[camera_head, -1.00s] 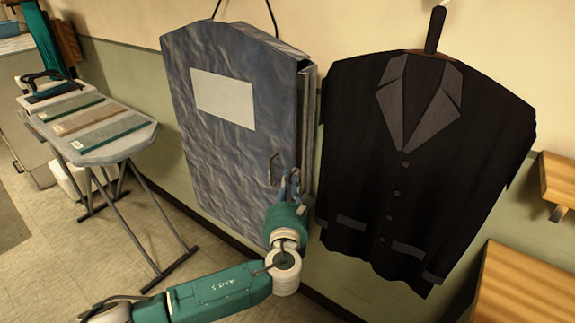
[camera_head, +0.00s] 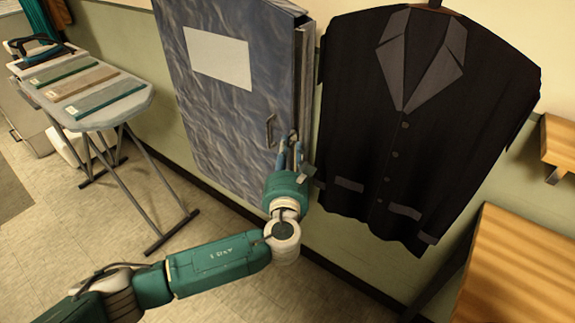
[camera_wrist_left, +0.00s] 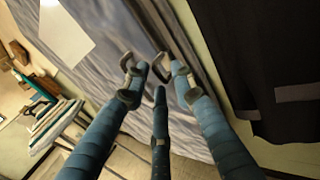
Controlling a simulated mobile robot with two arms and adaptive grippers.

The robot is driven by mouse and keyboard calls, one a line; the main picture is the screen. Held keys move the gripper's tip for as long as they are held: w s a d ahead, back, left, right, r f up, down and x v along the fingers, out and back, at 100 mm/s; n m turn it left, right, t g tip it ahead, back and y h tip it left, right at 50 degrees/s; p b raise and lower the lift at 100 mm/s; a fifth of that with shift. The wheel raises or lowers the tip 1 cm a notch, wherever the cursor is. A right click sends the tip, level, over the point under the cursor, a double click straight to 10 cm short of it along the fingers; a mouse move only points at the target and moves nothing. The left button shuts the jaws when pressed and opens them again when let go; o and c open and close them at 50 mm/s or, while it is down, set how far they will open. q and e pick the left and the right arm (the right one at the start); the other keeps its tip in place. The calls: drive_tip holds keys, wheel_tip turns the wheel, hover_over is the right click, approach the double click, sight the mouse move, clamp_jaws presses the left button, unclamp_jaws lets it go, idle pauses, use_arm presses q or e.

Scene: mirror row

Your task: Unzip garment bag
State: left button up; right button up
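The garment bag (camera_head: 225,110) is a blue-grey, marbled, boxy bag hanging on the wall, with a pale label on its front. A small handle-shaped pull (camera_head: 270,130) sits near its right front edge. My left gripper (camera_head: 291,143) is at that right edge, just right of the pull. In the left wrist view, the fingers (camera_wrist_left: 158,80) point at the bag (camera_wrist_left: 105,50) near its edge. Their tips are apart, with nothing visible between them. Whether they touch the bag is unclear. I cannot make out a zipper slider. My right gripper is out of view.
A dark jacket (camera_head: 400,150) hangs close to the right of the bag. A folding board (camera_head: 125,110) with several flat folded items stands at left. A wooden bench (camera_head: 525,265) is at lower right. Bare floor lies between board and wall.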

use_arm(q)
drive_tip(key=s, duration=1)
drive_tip(key=shift+a, duration=0.25)
drive_tip(key=shift+r, duration=0.1)
